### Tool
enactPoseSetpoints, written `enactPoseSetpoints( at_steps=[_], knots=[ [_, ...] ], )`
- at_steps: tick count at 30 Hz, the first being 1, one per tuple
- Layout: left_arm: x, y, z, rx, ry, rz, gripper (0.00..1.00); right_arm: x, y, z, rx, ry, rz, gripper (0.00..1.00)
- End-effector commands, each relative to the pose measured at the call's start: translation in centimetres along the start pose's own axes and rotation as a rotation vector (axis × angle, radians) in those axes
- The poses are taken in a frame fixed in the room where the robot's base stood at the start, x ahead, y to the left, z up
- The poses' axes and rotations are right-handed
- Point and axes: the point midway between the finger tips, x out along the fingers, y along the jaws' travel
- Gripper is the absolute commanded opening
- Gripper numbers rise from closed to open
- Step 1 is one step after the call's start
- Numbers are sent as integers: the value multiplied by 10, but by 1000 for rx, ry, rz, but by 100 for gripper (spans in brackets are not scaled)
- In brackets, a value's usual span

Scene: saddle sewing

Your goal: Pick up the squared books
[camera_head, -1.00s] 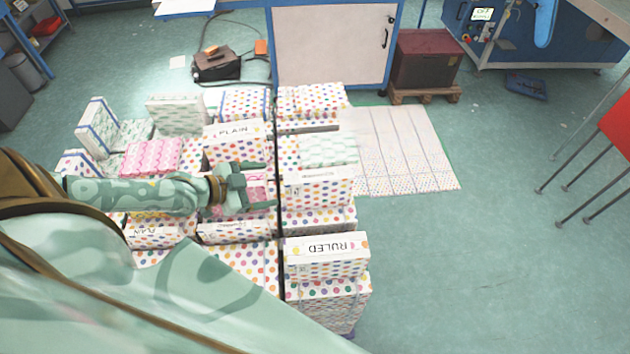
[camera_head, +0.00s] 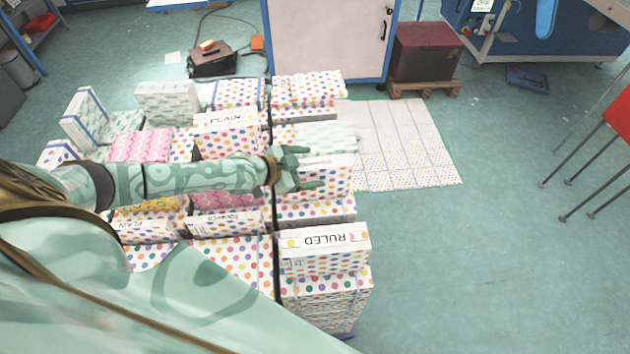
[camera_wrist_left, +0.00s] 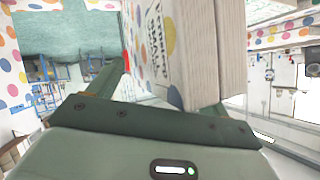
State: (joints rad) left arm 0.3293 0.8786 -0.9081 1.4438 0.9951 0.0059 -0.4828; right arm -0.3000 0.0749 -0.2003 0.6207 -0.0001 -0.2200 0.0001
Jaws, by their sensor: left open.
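White books with coloured polka dots stand in packed stacks. My left gripper (camera_head: 312,168) is open, its fingers either side of the top of a dotted book (camera_head: 335,182), whose label is partly hidden. In the left wrist view a book with a printed spine (camera_wrist_left: 160,45) and pale page edges (camera_wrist_left: 217,50) stands close in front of the open left gripper (camera_wrist_left: 165,95). I cannot tell whether the fingers touch it. Another label (camera_head: 240,217), perhaps SQUARED, is on a book left of the arm's reach. My right gripper is not in view.
A RULED book (camera_head: 325,240) tops the near right stack. A PLAIN book (camera_head: 225,120) stands behind my left arm, with a pink book (camera_head: 140,145) to its left. A flat dotted sheet (camera_head: 410,145) lies to the right.

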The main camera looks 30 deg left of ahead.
Motion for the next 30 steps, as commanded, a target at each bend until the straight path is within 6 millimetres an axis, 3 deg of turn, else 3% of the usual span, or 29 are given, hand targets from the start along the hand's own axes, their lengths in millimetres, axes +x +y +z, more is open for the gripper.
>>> enactPoseSetpoints(
  at_steps=[5, 14, 30],
  knots=[
    [0, 1, 0, 0, -1, 1, 78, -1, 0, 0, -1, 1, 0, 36],
    [0, 1, 1, -1, -2, 2, 0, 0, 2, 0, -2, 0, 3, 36],
    [-3, 2, 0, -2, -8, 7, 0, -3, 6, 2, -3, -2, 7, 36]
  ],
)
